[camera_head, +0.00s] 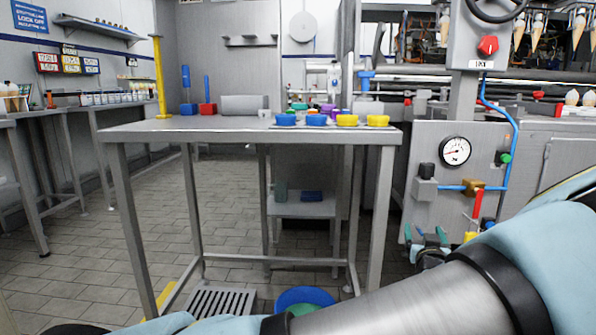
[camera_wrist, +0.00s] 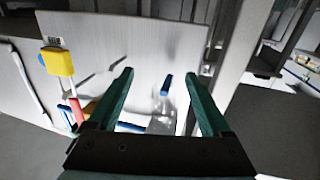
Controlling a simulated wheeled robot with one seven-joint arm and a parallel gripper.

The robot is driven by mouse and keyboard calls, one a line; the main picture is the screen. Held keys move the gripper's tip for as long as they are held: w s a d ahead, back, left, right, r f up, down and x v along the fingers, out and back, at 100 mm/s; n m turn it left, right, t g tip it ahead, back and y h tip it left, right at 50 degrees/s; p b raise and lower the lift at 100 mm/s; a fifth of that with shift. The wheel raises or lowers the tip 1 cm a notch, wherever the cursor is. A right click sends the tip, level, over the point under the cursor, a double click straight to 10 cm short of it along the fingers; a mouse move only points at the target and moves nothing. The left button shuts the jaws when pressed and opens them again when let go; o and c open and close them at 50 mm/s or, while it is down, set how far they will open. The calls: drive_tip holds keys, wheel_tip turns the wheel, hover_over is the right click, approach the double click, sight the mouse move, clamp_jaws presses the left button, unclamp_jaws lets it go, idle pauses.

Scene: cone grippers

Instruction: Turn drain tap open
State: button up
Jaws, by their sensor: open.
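A lever tap hangs on the grey panel at the right of the head view, with a brass body (camera_head: 473,187) on a blue pipe. Its red lever (camera_head: 478,204) points down and ends in a yellow grip (camera_head: 470,237). In the wrist view the yellow grip (camera_wrist: 60,62) is at upper left, with the red lever (camera_wrist: 76,112) below it. My gripper (camera_head: 428,235) is low in front of the panel, left of the lever. In the wrist view my gripper (camera_wrist: 158,75) has its green fingers wide apart, with nothing held between them. The yellow grip lies outside the fingers.
The panel also carries a round gauge (camera_head: 455,151) and a green knob (camera_head: 504,158). A small blue-tipped shiny part (camera_wrist: 165,84) shows beyond the fingers; I cannot tell what it is. A steel table (camera_head: 230,128) with coloured lids stands to the left.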

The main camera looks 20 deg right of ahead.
drive_tip(key=s+a+n+t+y+p, duration=0.2)
drive_tip(key=s+a+n+y, duration=0.15)
drive_tip(key=s, duration=0.65)
drive_tip(key=w+a+r+g+y+p, duration=0.25)
drive_tip(key=w+a+p, duration=0.25)
drive_tip(key=w, duration=0.3)
drive_tip(key=w+a+r+g+y+p, duration=0.1)
drive_tip(key=w+a+r+g+p, duration=0.1)
drive_tip(key=w+a+r+p, duration=0.35)
drive_tip(key=w+a+r+n+g+p, duration=0.1)
drive_tip(key=w+a+r+g+p, duration=0.1)
drive_tip(key=a, duration=0.6)
drive_tip(key=w+a+r+g+y+p, duration=0.1)
drive_tip(key=w+a+r+g+p, duration=0.2)
drive_tip(key=a+r+p, duration=0.4)
drive_tip(key=shift+w+a+n, duration=0.35)
drive_tip(key=shift+w+a, duration=0.35)
drive_tip(key=shift+w, duration=0.05)
drive_tip(key=shift+g, duration=0.25)
